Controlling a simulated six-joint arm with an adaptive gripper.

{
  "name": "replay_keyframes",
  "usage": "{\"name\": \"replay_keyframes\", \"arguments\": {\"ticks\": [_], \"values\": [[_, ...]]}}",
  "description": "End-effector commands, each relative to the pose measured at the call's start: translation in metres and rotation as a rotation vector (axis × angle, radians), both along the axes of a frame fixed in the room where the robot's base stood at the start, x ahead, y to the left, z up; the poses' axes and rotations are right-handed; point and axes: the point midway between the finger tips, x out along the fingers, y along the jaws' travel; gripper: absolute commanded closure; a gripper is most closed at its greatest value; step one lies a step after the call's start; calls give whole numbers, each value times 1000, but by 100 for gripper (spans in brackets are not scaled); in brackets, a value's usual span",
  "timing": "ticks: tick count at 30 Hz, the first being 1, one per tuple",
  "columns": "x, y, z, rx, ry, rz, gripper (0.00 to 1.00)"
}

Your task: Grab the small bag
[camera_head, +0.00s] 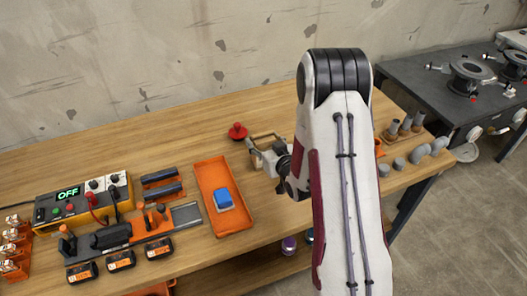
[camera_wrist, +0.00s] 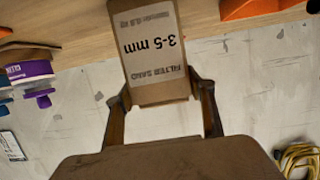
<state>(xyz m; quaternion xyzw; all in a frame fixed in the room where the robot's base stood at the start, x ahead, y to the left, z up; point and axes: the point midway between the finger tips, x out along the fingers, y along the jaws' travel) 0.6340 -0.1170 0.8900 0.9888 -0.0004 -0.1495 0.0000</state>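The small bag (camera_wrist: 155,50) is a tan paper pack with upside-down print reading "FILTER SAND" and "3-5 mm". In the wrist view it is at the upper middle, its far end cut off by the frame. My gripper (camera_wrist: 160,87) has one finger against each side of the bag at its near end. The fingers seem to touch both edges. In the head view, part of my gripper (camera_head: 264,148) shows above the table left of my arm. I cannot make out the bag there.
On the wooden table (camera_head: 110,150) are an orange tray (camera_head: 210,178) with a blue block (camera_head: 223,199), a red knob (camera_head: 237,131), a power unit (camera_head: 85,203) and grey pipe pieces (camera_head: 418,153). The wrist view shows a purple item (camera_wrist: 30,72) and yellow hose (camera_wrist: 300,160).

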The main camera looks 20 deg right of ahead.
Motion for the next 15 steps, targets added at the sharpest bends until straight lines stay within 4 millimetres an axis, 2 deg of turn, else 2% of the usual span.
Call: {"name": "replay_keyframes", "arguments": {"ticks": [15], "values": [[1,0,6,-2,-6,1,94]]}}
